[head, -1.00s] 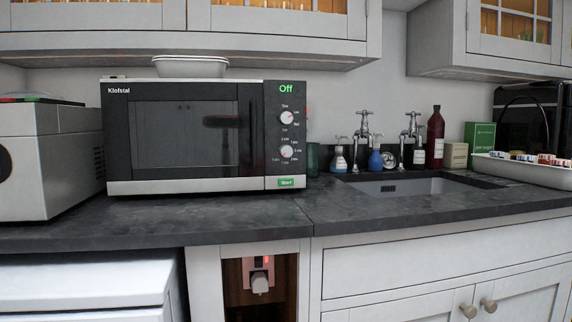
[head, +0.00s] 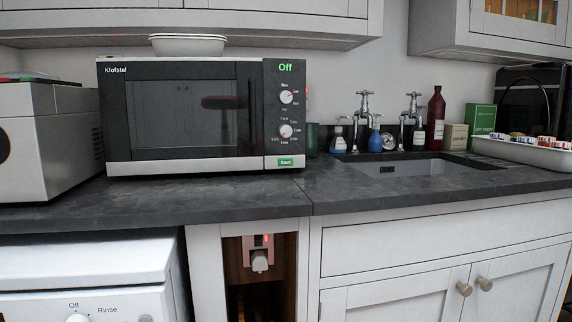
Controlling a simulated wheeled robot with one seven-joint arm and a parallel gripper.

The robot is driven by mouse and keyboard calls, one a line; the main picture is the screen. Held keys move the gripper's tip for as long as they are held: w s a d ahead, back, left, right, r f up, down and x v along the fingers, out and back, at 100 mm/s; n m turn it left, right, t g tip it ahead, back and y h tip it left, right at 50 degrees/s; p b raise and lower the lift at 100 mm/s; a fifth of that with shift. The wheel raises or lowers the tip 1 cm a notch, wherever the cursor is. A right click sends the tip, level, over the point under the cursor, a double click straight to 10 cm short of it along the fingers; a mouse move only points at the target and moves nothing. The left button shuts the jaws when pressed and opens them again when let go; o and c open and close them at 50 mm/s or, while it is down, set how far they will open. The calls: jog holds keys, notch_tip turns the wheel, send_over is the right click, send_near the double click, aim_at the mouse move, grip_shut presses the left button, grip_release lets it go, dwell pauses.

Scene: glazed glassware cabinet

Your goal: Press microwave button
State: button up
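The microwave (head: 182,113) stands on the dark countertop, left of the sink, with its door shut. Its display reads "Off" in green. The green Start button (head: 286,162) is at the bottom of its right-hand control panel (head: 285,114), below two white dials. The door's dark window reflects a reddish shape. My gripper is not in view, and nothing stands in front of the button.
A white bowl (head: 188,44) sits on top of the microwave. A grey appliance (head: 45,150) stands at left. Taps, bottles and a white tray (head: 525,155) surround the sink (head: 420,170). The countertop (head: 200,200) before the microwave is clear.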

grip_shut()
dwell(1.1)
